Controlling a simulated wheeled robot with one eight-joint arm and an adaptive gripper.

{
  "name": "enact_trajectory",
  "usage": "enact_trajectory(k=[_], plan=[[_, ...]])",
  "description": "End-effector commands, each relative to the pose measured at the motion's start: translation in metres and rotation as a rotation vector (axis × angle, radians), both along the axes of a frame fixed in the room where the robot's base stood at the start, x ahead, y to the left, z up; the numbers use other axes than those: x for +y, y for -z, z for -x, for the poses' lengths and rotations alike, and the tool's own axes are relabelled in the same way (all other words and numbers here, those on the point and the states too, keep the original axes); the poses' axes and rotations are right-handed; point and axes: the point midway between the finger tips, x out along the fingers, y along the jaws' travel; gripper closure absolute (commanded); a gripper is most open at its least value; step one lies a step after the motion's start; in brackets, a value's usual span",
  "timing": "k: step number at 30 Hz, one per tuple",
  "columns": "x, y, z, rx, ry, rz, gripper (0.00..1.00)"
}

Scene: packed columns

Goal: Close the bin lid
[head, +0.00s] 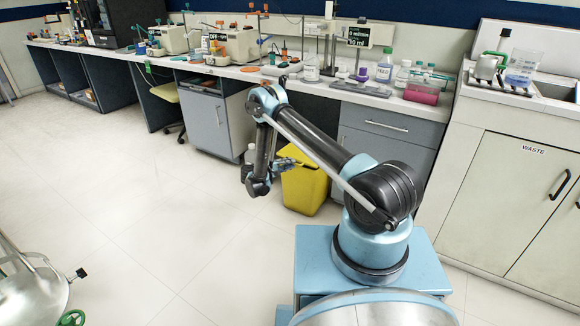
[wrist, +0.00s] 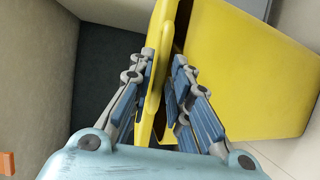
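The yellow bin (head: 304,190) stands on the floor against the bench front in the head view, partly behind my arm. In the wrist view its body (wrist: 250,75) fills the right side. The lid (wrist: 159,60) is a yellow panel seen nearly edge-on, standing up at an angle to the body. My gripper (wrist: 165,68) has one finger on each side of the lid's edge. The fingers are apart, and the left one is very close to the lid; I cannot tell if it touches. In the head view my gripper (head: 287,162) is at the bin's upper left.
A grey cabinet (head: 205,122) stands left of the bin and a drawer unit (head: 376,135) is behind it to the right. The bench top (head: 200,67) holds bottles and instruments.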

Motion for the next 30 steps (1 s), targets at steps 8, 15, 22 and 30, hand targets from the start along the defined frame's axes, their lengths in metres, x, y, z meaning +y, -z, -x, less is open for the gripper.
enact_trajectory(k=[8, 15, 22, 30], plan=[[0.041, -0.007, 0.031, 0.000, -0.005, 0.000, 0.82], [0.072, -0.011, 0.056, 0.001, -0.004, -0.001, 0.82], [0.085, -0.013, 0.066, 0.001, -0.003, -0.001, 0.82], [0.086, -0.013, 0.067, 0.001, -0.003, -0.001, 0.82]])
